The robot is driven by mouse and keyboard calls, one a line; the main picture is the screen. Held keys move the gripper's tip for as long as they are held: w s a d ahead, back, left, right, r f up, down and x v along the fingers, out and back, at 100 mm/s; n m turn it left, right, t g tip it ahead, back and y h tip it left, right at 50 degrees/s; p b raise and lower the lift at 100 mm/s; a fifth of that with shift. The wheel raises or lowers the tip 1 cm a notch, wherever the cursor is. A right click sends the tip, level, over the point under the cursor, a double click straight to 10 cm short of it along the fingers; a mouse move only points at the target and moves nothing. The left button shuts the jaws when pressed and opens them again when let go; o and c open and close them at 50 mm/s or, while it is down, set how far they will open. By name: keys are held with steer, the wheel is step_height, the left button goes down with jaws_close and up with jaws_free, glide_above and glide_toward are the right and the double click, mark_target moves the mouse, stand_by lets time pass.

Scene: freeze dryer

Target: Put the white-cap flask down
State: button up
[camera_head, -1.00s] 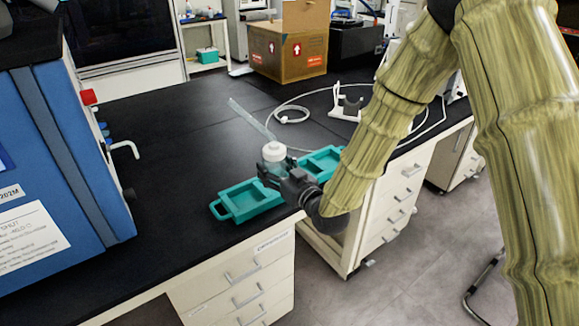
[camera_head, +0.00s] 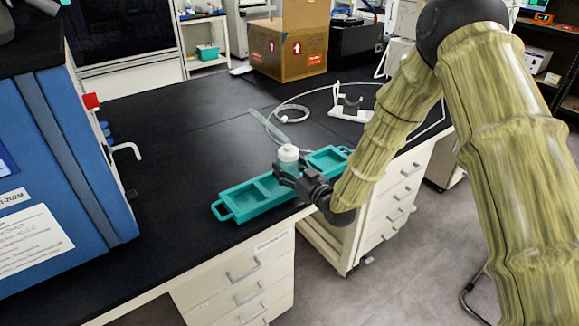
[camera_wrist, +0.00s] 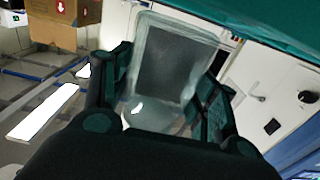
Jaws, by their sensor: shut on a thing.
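The white-cap flask (camera_head: 288,153) is held by my gripper (camera_head: 286,172) over the right half of the teal tray (camera_head: 262,209). In the wrist view the cloudy, see-through flask (camera_wrist: 170,70) sits between the two fingers of my gripper (camera_wrist: 165,95).
The tray lies near the front edge of the black bench (camera_head: 180,160), with empty compartments left of the flask. A blue machine (camera_head: 75,150) stands at the left. A white stand (camera_head: 350,110) with a cable and a cardboard box (camera_head: 290,50) are farther back.

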steer(key=shift+f+b, duration=0.3)
steer(key=shift+f, duration=0.3)
steer(key=o, duration=1.2)
steer(key=shift+c, duration=0.2)
steer(key=shift+r, duration=0.15)
steer(key=shift+r+p, duration=0.4)
steer(key=shift+r, duration=0.2)
steer(key=b+v, duration=0.2)
steer(key=v, duration=1)
